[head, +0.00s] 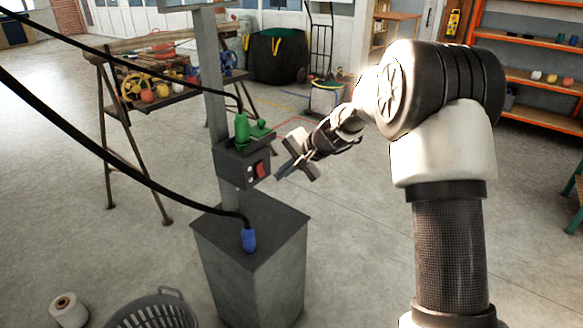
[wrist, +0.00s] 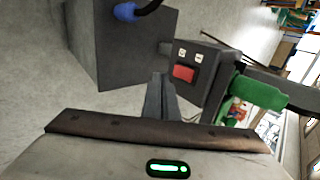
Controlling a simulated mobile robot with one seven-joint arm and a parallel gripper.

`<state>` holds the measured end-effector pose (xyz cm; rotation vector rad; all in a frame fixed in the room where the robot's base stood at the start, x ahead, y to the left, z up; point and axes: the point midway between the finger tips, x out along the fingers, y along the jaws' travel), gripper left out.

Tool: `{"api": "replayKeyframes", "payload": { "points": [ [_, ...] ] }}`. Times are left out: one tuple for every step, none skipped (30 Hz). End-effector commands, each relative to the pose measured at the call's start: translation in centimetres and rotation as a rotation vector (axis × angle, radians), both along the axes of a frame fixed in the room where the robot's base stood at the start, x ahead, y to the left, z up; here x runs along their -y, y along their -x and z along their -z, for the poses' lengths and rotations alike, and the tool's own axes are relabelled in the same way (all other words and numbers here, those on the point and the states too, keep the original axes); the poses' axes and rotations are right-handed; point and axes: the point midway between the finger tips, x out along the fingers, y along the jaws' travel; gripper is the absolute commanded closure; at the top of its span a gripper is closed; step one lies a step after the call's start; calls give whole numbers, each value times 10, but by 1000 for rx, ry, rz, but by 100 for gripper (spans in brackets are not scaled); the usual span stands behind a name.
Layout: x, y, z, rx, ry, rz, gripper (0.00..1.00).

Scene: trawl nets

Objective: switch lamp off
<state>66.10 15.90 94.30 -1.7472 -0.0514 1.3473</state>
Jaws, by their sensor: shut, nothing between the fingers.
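A dark grey switch box (head: 232,166) is fixed to a grey metal post (head: 208,75). On its face is a red rocker switch (head: 259,170) with small white marks beside it. A lamp head is not clearly visible; the post runs up to the top edge of the head view. My gripper (head: 283,171) is shut and empty, just right of the box's face and apart from it in the head view. In the wrist view the shut fingers (wrist: 159,97) point toward the box, and the red switch (wrist: 184,73) shows just beyond and right of their tips.
Green fittings (head: 242,128) stand on top of the box. The post stands on a grey block (head: 270,275) with a blue plug (head: 249,240) and black cable. A basket (head: 155,312) and a white spool (head: 68,309) lie at the lower left.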

Motion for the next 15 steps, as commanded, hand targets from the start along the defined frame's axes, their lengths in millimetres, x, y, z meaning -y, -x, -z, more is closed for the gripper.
{"api": "replayKeyframes", "payload": {
  "points": [
    [-6, -4, 10, -2, -1, -2, 100],
    [-9, -6, 15, -2, 0, -1, 100],
    [-15, -11, 15, 0, 0, -2, 100],
    [-19, -14, 15, 2, 0, -3, 100],
    [-22, -17, 16, 2, 1, -2, 100],
    [-27, -20, 17, 2, 1, -2, 100],
    [-29, -22, 17, 1, 1, -2, 100],
    [-31, -24, 18, 1, 0, -1, 100],
    [-34, -26, 19, 1, 0, -1, 100],
    [-36, -28, 19, 1, 0, -1, 100],
    [-37, -28, 19, 1, 0, -1, 100],
    [-38, -30, 20, 0, 0, 0, 100],
    [-39, -30, 20, 0, 0, 1, 100],
    [-39, -31, 20, 0, 0, 1, 100],
    [-39, -31, 20, 0, 0, 1, 100]
  ]
}}
